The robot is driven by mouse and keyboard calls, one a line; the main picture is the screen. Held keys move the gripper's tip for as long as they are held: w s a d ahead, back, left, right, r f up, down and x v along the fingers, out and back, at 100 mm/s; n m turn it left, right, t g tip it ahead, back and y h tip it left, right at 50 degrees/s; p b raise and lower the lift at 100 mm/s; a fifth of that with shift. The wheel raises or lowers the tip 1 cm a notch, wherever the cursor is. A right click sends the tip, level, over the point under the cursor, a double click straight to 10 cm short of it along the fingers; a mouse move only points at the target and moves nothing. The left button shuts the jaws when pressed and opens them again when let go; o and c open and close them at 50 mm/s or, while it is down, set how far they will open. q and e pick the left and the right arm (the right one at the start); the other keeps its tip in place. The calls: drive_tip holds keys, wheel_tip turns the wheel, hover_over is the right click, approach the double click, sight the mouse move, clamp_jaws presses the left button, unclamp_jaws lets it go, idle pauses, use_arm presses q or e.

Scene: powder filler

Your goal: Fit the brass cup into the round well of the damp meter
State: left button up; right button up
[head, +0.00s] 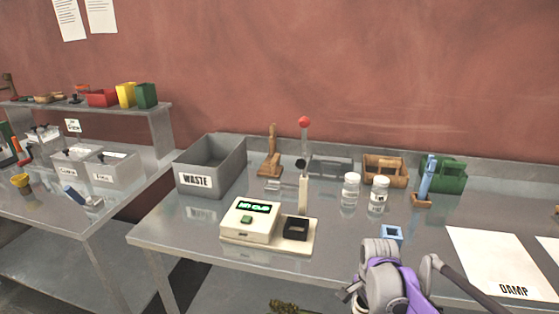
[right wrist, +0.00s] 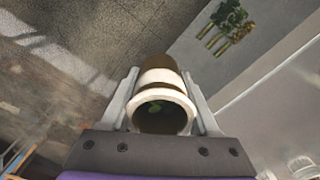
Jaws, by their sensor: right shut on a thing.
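In the right wrist view my right gripper (right wrist: 164,100) is shut on a round, hollow, cup-like thing (right wrist: 161,77), brassy brown with a pale band and a pale rim. It looks like the brass cup; a little green shows inside its mouth. In the head view my purple and grey arm (head: 385,275) rises at the bottom, in front of the table. A cream instrument (head: 247,220) with a green display stands on the table beside a dark square recess (head: 297,229). No round well is plain to see, so I cannot tell whether this is the damp meter. My left gripper is out of view.
A grey WASTE bin (head: 211,165), two white-capped jars (head: 350,192) and a small blue square frame (head: 391,233) stand on the table. A red-knobbed lever post (head: 304,160) rises behind the instrument. A white DAMP sheet (head: 500,262) lies at the right.

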drive_tip(key=a+f+n, duration=0.3)
drive_tip(key=f+n, duration=0.7)
drive_tip(key=n, duration=0.3)
drive_tip(key=shift+w+a+n, duration=0.3)
drive_tip(key=shift+w+n, duration=0.1)
drive_tip(key=shift+w, duration=0.05)
drive_tip(key=shift+d, duration=0.15)
